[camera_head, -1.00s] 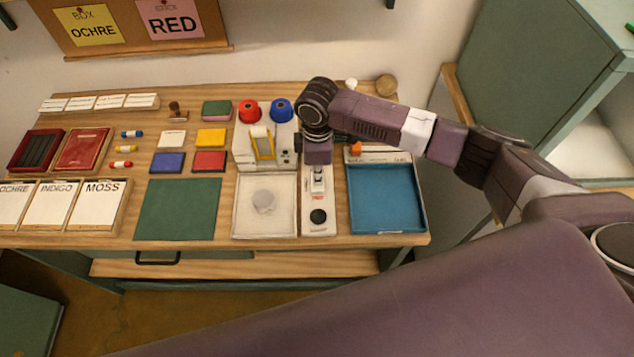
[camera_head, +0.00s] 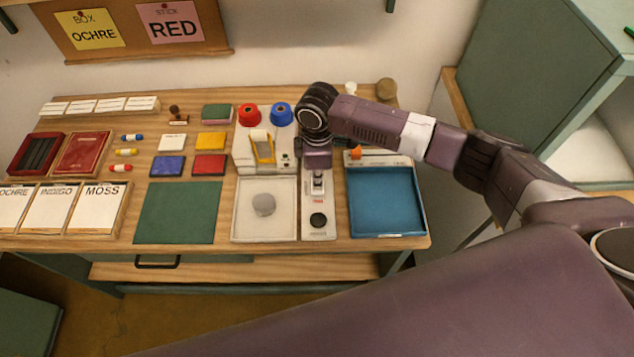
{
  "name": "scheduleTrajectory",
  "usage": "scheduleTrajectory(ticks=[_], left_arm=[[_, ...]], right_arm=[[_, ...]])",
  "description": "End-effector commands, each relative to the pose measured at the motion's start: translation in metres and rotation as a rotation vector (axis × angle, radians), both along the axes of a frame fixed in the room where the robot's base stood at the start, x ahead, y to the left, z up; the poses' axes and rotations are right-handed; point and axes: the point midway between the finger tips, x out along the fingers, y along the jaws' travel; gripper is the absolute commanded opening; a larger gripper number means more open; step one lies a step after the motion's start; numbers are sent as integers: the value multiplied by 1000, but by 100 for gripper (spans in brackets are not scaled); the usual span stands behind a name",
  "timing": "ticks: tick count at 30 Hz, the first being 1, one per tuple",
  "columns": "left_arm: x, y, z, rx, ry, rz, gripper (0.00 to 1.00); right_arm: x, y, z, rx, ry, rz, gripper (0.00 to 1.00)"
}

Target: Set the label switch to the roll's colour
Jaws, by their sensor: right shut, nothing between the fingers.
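A white device (camera_head: 243,150) at the back centre carries a red roll (camera_head: 249,116), a blue roll (camera_head: 281,116) and a white strip in a yellow frame (camera_head: 262,147). A narrow pale panel (camera_head: 319,232) in front of my right arm has a black round button (camera_head: 318,220), a small red marking and a small grey and dark part above it. My right gripper (camera_head: 317,176) points down over the panel's upper part, shut and empty. My wrist hides the panel's far end, and I cannot tell whether the fingertips touch it. My left gripper is out of view.
A pale tray (camera_head: 240,228) holding a grey lump stands left of the panel. A blue tray (camera_head: 385,205) stands to its right, with an orange piece (camera_head: 356,153) behind it. A green mat (camera_head: 178,212) and several colour blocks lie left. Notes on the wall board read OCHRE and RED.

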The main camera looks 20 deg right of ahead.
Motion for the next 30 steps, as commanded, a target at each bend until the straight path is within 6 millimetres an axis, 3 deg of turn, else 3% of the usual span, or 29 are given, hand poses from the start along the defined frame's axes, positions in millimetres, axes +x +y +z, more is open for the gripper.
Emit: scheduleTrajectory(ticks=[30], left_arm=[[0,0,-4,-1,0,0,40]], right_arm=[[0,0,-9,0,0,0,0]])
